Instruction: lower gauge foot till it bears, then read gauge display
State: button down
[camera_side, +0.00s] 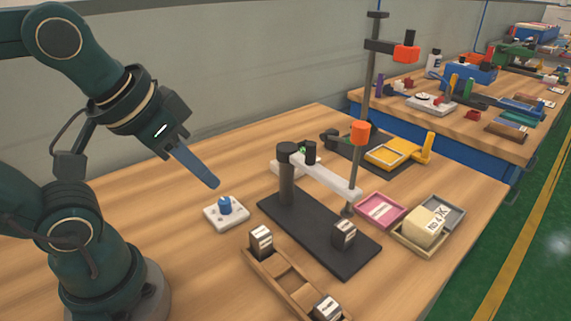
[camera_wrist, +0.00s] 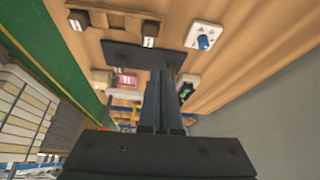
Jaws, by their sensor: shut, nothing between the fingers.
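The gauge stand has a black base plate (camera_side: 300,232), a short dark post and a pale horizontal arm (camera_side: 318,178). A thin vertical spindle with an orange top (camera_side: 361,132) passes the arm's end, its foot (camera_side: 348,211) just above or behind a dark labelled block (camera_side: 344,236). Whether foot and block touch I cannot tell. The gauge display (camera_side: 302,150) is a small green patch, tilted away; it also shows in the wrist view (camera_wrist: 185,91), too small to read. My gripper (camera_side: 214,184) is shut and empty, left of the stand above a white plate with a blue knob (camera_side: 225,206).
A wooden rack (camera_side: 283,285) with two labelled blocks stands in front. Pink (camera_side: 380,208) and beige (camera_side: 403,240) trays lie right; a yellow fixture (camera_side: 398,154) and tall post (camera_side: 371,85) stand behind.

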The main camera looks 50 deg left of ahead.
jog(key=w+d+r+t, duration=0.25)
jog(key=w+r, duration=0.25)
jog(key=r, duration=0.5)
jog(key=w+d+r+t, duration=0.1)
jog(key=w+d+r, duration=0.35)
jog(key=r, duration=0.45)
jog(key=w+d+f+m, duration=0.1)
jog(key=w+d+f, duration=0.2)
jog(key=w+f, duration=0.5)
jog(key=shift+w+f+h, duration=0.2)
jog(key=shift+f+h, duration=0.1)
jog(key=shift+f, duration=1.4)
